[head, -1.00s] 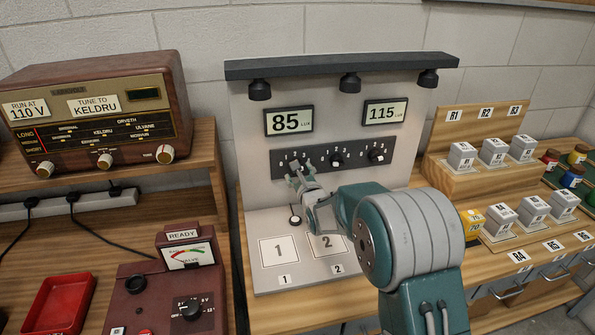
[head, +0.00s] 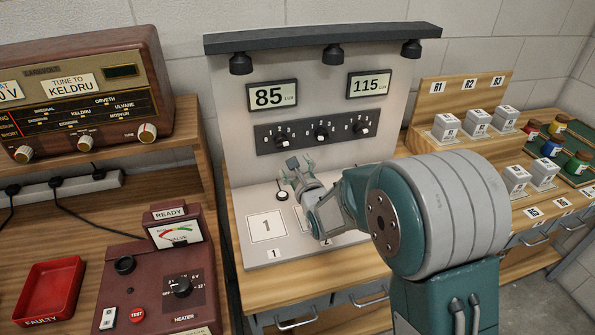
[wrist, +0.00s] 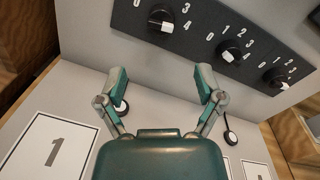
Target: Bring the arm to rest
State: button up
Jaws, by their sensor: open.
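My gripper (head: 296,168) is open and empty in front of the light stand's knob panel. It also shows in the wrist view (wrist: 161,85), its two fingers spread wide with nothing between them. The knob panel (head: 264,140) with three black knobs is above and beyond the fingertips, and the gripper appears apart from it. In the wrist view the panel (wrist: 192,42) lies past the fingers. My arm covers most of the plate marked 2, while the plate marked 1 (head: 266,226) is in clear view.
Two displays read 85 (head: 272,96) and 115 (head: 369,84). A brown radio (head: 90,95) stands at left above a maroon tester (head: 160,285) and a red tray (head: 50,290). Small labelled blocks (head: 478,122) and coloured jars (head: 552,146) stand at right.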

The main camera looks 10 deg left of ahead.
jog(key=shift+v, duration=1.1)
